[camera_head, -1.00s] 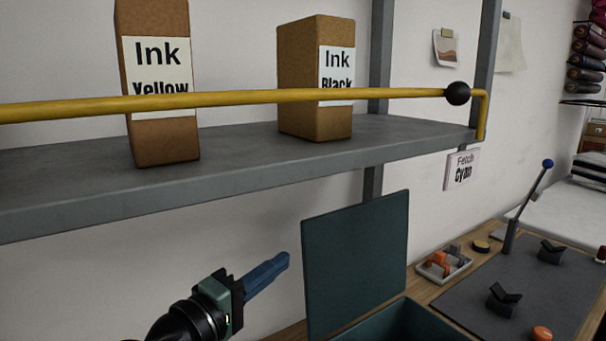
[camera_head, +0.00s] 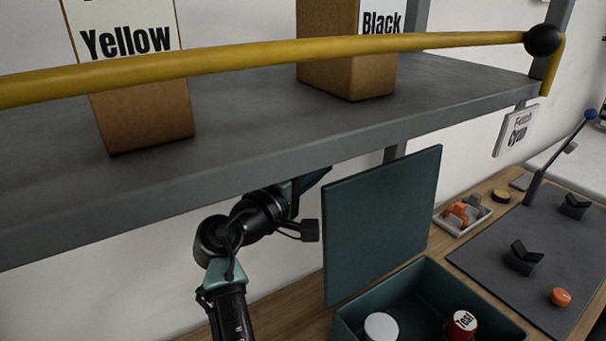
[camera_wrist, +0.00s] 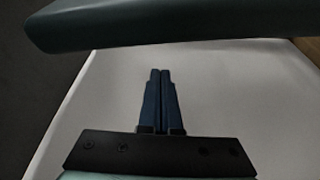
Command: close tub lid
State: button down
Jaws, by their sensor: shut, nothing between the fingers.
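The teal tub (camera_head: 432,285) stands on the wooden bench, and its lid (camera_head: 380,225) is open, standing upright at the tub's left side. A white-topped cylinder (camera_head: 381,327) and a red item with a white label (camera_head: 461,325) are inside the tub. My gripper (camera_head: 318,178) is behind and left of the lid, under the shelf, partly hidden by the shelf edge. In the wrist view the blue fingers (camera_wrist: 160,75) are together and empty. A dark teal panel edge, seemingly the lid (camera_wrist: 170,22), crosses the top of that view, apart from the fingertips.
A grey shelf (camera_head: 240,140) with a yellow rail (camera_head: 300,57) hangs above my arm. It bears the Ink Yellow box (camera_head: 140,115) and the Ink Black box (camera_head: 345,75). A small tray (camera_head: 462,215) and a dark mat (camera_head: 510,240) lie right of the tub.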

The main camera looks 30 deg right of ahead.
jog(key=s+p, duration=0.1)
jog(key=s, duration=0.1)
jog(key=s+p, duration=0.1)
jog(key=s, duration=0.1)
jog(key=shift+d+f, duration=0.15)
jog(key=shift+d, duration=0.25)
jog(key=shift+b, duration=0.3)
